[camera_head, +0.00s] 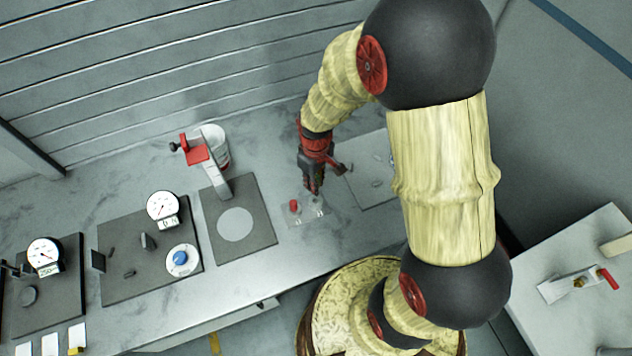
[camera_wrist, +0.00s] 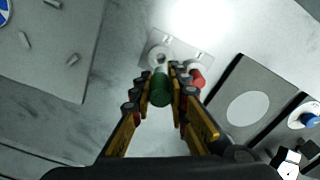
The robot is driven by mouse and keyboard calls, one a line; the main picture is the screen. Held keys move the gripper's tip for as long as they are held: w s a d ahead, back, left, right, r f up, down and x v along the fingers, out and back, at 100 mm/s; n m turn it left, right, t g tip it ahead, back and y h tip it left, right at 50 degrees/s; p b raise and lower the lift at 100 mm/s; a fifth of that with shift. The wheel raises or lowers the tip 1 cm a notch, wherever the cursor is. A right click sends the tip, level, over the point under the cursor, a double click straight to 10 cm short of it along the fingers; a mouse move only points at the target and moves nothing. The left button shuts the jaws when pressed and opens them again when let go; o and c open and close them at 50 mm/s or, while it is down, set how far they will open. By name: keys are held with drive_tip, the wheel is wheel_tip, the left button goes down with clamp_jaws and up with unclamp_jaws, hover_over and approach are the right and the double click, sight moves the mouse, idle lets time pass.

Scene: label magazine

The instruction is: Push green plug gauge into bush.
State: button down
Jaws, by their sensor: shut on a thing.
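My gripper (camera_wrist: 160,76) is shut on the green plug gauge (camera_wrist: 160,90), a dark green cylinder between its fingers. In the wrist view a pale ring-shaped bush (camera_wrist: 157,53) lies on a small light plate just beyond the plug. The bush's open centre shows, and the plug appears apart from it. A second pale ring (camera_wrist: 193,66) lies to the right, next to a red plug (camera_wrist: 198,79) partly behind a finger. In the head view my gripper (camera_head: 314,188) is over the bench beside the red plug (camera_head: 293,205); the green plug is not discernible there.
The small plate (camera_wrist: 178,43) carries two label marks. A dark mat with a pale disc (camera_head: 235,223) and a red-headed stand (camera_head: 198,155) are to the left. Further left are dial gauges (camera_head: 163,208). A grey plate (camera_head: 372,185) lies right of my gripper.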

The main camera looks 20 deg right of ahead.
drive_tip(key=shift+f+b, duration=1.9)
drive_tip(key=shift+f, duration=0.95)
drive_tip(key=shift+f+b, duration=0.85)
drive_tip(key=shift+f, duration=0.6)
drive_tip(key=c, duration=1.7)
unclamp_jaws()
drive_tip(key=shift+s, duration=0.1)
drive_tip(key=shift+o, duration=0.2)
wheel_tip(320, 180, up, 12)
